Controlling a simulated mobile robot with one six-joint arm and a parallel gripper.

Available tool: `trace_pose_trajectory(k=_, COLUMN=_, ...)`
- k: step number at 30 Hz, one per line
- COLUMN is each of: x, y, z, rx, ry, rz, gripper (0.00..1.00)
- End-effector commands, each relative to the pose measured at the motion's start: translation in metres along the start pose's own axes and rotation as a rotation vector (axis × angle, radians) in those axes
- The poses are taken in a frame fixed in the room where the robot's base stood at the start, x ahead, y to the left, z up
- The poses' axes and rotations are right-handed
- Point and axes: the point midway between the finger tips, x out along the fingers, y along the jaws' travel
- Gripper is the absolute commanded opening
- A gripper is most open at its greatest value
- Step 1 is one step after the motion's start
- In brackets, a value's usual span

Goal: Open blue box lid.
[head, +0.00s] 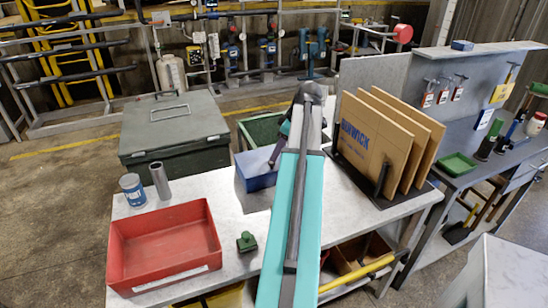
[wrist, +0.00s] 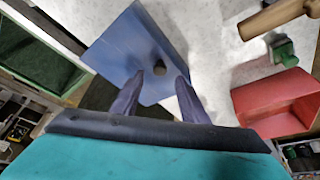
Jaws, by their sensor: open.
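The blue box (head: 256,181) stands on the grey table, left of my teal arm in the head view. In the wrist view its flat blue lid (wrist: 118,48) lies over it, with a dark round knob (wrist: 159,67) near the middle. My gripper (wrist: 160,79) is open, its two dark fingers pointing at the lid, one on each side of the knob. I cannot tell whether the fingertips touch the knob or the lid. In the head view my gripper (head: 274,158) shows only partly at the box, with my arm hiding the box's right side.
A red bin (head: 125,248), a green stamp-like block (head: 246,242), a metal cylinder (head: 160,181) and a blue-labelled can (head: 132,190) are on the table. A green bin (head: 248,128) is behind the blue box. Cardboard sheets (head: 372,140) stand upright in a rack to the right.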

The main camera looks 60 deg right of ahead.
Motion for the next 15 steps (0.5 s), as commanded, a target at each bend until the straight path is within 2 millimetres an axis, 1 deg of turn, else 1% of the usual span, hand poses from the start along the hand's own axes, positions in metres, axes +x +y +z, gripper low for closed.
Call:
trace_pose_trajectory(k=9, x=0.032, y=-0.001, z=0.000, rx=0.000, ry=-0.001, rz=-0.002, gripper=0.40)
trace_pose_trajectory(k=15, x=0.043, y=-0.001, z=-0.001, rx=-0.001, ry=0.000, rz=-0.001, gripper=0.40)
